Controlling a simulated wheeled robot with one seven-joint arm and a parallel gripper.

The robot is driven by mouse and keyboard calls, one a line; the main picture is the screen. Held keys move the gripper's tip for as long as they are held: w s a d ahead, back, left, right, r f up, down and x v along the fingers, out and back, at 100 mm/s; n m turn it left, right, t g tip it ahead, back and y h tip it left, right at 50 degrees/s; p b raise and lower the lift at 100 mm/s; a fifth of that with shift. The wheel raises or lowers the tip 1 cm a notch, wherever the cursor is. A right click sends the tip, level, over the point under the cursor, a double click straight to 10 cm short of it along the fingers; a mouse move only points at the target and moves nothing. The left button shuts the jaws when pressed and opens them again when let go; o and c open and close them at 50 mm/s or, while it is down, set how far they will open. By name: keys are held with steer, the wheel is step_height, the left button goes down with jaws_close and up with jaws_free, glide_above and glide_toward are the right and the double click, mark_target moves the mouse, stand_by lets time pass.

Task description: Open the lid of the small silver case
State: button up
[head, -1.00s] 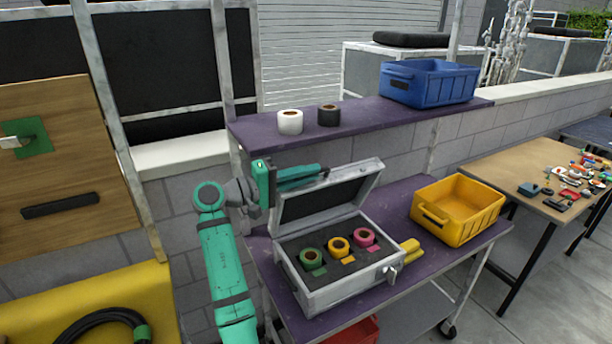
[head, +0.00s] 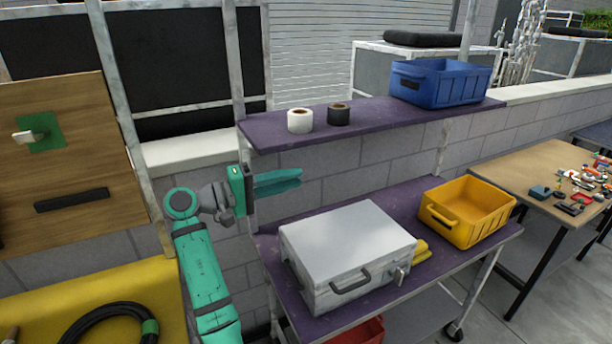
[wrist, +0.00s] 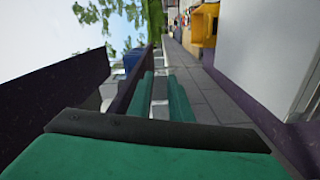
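The silver case (head: 345,245) stands on the purple lower shelf of the cart with its lid down. A dark handle (head: 351,281) is on its front, and a latch (head: 399,274) is at its right front corner. The inside is hidden. My gripper (head: 298,176) is above and behind the case's back left corner, apart from it, with its green fingers pointing right. In the wrist view a narrow gap shows between the fingers (wrist: 159,80), with nothing held. The case's pale lid (wrist: 262,45) fills the right side of that view.
The upper purple shelf (head: 385,116) above my gripper holds a white tape roll (head: 300,120), a dark tape roll (head: 339,114) and a blue crate (head: 440,85). A yellow crate (head: 467,212) and yellow items (head: 430,252) are right of the case.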

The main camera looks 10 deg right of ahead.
steer(key=shift+v, duration=1.55)
